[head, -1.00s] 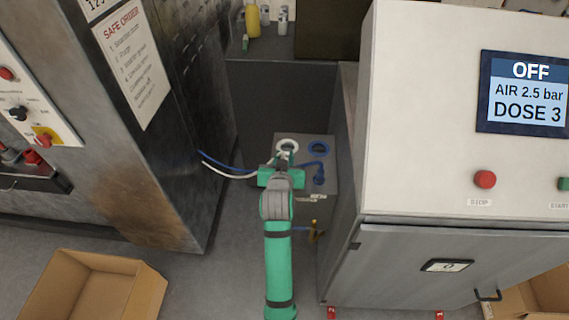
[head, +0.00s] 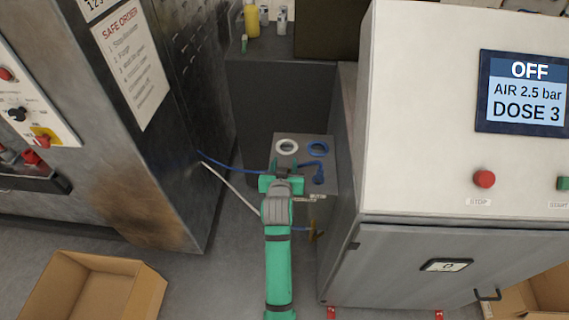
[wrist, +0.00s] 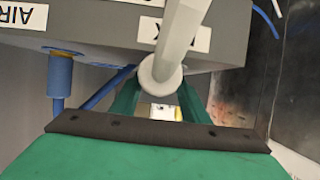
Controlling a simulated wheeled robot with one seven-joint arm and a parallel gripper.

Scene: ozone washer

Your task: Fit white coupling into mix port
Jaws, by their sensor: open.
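The grey box has a white-ringed port (head: 287,147) and a blue-ringed port (head: 318,149) on top. The white ring shows clear of my gripper in the head view. My gripper (head: 283,172) is open, just in front of the ports. In the wrist view, the white coupling (wrist: 161,72) shows as a round end on a white tube, overlapping the space between my open green fingers (wrist: 158,98). I cannot tell whether it touches them. The white hose (head: 229,187) slopes down behind my arm. The coupling is hidden in the head view.
A blue coupling (head: 319,176) with a blue hose (head: 235,168) is beside my gripper; it also hangs in the wrist view (wrist: 60,78). A stained metal cabinet stands left and the white control cabinet (head: 425,120) right. A cardboard box (head: 95,295) lies at lower left.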

